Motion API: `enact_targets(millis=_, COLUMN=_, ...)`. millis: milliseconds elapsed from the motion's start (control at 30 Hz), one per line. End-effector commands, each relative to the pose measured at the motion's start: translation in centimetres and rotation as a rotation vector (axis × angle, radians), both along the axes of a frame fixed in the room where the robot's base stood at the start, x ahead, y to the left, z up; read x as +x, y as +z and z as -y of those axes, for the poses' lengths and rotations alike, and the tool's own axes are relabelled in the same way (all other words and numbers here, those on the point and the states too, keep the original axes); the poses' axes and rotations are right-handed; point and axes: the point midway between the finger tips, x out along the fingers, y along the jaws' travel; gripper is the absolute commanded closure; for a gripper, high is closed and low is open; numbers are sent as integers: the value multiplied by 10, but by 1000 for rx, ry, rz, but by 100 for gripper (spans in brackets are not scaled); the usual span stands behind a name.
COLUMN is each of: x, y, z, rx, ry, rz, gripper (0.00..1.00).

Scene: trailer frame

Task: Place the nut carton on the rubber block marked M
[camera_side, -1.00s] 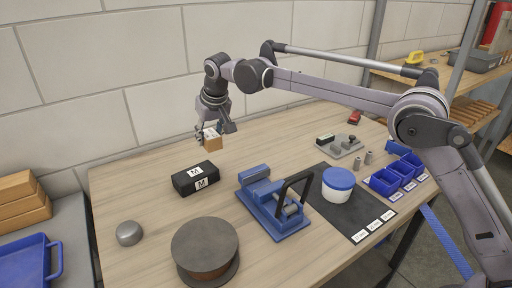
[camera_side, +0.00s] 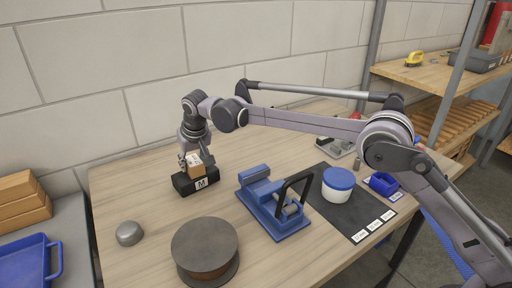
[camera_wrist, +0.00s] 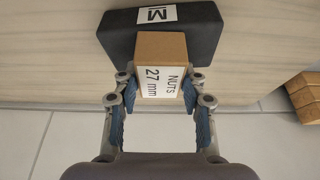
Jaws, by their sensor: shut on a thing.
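The nut carton (camera_side: 196,166) is a small brown box with a white label. In the wrist view the carton (camera_wrist: 161,62) reads "NUTS 27 mm". My gripper (camera_wrist: 160,97) is shut on it, with a blue-padded finger on each side; it also shows in the side view (camera_side: 196,160). The rubber block (camera_side: 184,186) is black with white M labels and lies on the bench. The carton is over the block in both views. I cannot tell whether it touches the block's top. In the wrist view the block (camera_wrist: 115,38) is partly hidden by the carton.
A blue vise (camera_side: 274,208) stands right of the block. A dark spool (camera_side: 205,248) and a grey dome (camera_side: 129,233) are in front. A white tub with a blue lid (camera_side: 338,184) stands on a dark mat. Bench space left of the block is clear.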

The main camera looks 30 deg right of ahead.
Motion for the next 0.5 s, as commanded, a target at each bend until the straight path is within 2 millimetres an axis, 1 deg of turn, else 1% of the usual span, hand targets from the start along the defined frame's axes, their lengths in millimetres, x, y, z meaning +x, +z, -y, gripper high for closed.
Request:
enact_targets(millis=200, x=0, y=-3, z=0, rx=0, ry=0, rz=0, gripper=99)
enact_targets(millis=233, x=0, y=-3, z=0, rx=0, ry=0, rz=0, gripper=50)
enact_targets(millis=267, x=0, y=-3, z=0, rx=0, ry=0, rz=0, gripper=41)
enact_targets(millis=300, x=0, y=-3, z=0, rx=0, ry=0, rz=0, gripper=36)
enact_targets(millis=500, x=0, y=-3, z=0, rx=0, ry=0, rz=0, gripper=36)
